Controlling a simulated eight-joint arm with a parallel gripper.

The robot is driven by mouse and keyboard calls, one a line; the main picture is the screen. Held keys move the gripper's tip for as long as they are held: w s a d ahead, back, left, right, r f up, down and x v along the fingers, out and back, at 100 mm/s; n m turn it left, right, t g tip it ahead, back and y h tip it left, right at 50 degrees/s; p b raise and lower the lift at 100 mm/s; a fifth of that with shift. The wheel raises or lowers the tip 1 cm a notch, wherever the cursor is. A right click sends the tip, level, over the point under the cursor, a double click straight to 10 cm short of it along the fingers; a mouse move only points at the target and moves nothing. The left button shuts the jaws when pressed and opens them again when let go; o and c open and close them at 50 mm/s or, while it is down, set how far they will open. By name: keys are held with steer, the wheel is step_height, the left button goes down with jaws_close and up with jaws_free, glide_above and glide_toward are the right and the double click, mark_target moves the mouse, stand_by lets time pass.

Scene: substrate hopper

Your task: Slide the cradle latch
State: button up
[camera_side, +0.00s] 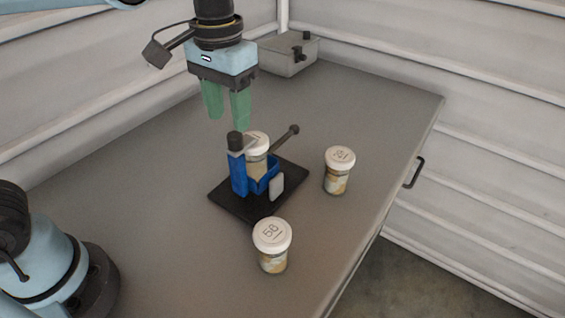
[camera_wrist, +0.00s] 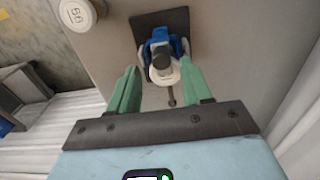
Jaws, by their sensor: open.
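The blue cradle (camera_side: 239,174) stands on a black base plate (camera_side: 233,204) on the table. A jar with a white lid (camera_side: 257,146) stands in the cradle. A black knob (camera_side: 235,138) tops the cradle's left side, and a dark lever with a ball end (camera_side: 293,130) sticks out to the upper right; I cannot tell which is the latch. My gripper (camera_side: 226,118), with green fingers, is open and empty, above and behind the cradle. In the wrist view the blue cradle (camera_wrist: 158,36) shows beyond the gap between the fingertips (camera_wrist: 160,80), its black knob in front of the white lid.
A jar marked 58 (camera_side: 272,245) stands in front of the cradle, and another jar (camera_side: 338,170) stands to its right. A grey box (camera_side: 289,53) sits at the table's back corner. The table (camera_side: 130,210) is clear left of the cradle.

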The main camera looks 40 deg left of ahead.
mark_target(234, 134)
steer(key=shift+w+f, duration=0.25)
steer(key=shift+w, duration=0.2)
steer(key=shift+f, duration=2.3)
steer(key=c, duration=0.7)
steer(key=shift+s, duration=0.1)
steer(key=shift+s, duration=1.6)
steer(key=o, duration=0.7)
steer(key=shift+r, duration=0.15)
